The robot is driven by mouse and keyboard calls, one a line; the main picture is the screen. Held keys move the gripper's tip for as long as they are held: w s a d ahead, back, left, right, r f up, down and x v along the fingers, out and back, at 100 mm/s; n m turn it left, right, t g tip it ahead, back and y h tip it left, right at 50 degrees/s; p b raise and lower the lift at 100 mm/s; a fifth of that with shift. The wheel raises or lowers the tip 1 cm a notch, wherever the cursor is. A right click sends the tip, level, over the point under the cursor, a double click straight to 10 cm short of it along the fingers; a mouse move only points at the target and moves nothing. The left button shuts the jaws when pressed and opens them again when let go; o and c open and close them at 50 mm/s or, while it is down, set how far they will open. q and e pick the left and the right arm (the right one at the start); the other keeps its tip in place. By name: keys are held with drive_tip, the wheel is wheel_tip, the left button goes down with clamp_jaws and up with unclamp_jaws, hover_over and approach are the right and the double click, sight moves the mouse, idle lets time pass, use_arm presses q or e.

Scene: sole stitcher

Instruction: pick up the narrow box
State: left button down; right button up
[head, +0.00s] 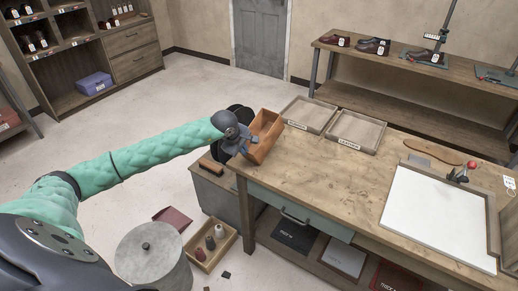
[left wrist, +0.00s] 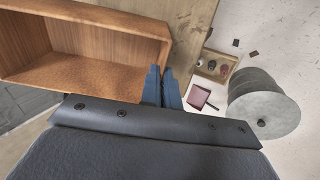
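The narrow box (head: 267,128) is an open-topped orange-brown wooden box at the far left corner of the workbench (head: 320,170). It looks tilted, and I cannot tell whether it touches the bench. My left gripper (head: 243,146) is at its near left side. In the left wrist view the box (left wrist: 85,72) fills the upper left with its inside showing. The fingers (left wrist: 163,87) are close together at its right end wall, seemingly with the wall's edge between them. My right gripper is not in view.
Two shallow trays (head: 308,127) (head: 346,144) lie beside the box on the bench. A white board (head: 435,215) lies at the right. Below are a grey round drum (head: 152,262) and a crate of thread spools (head: 202,267). The bench middle is clear.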

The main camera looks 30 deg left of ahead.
use_arm(q)
drive_tip(key=shift+r, duration=0.2)
idle(0.4)
drive_tip(key=shift+r, duration=2.85)
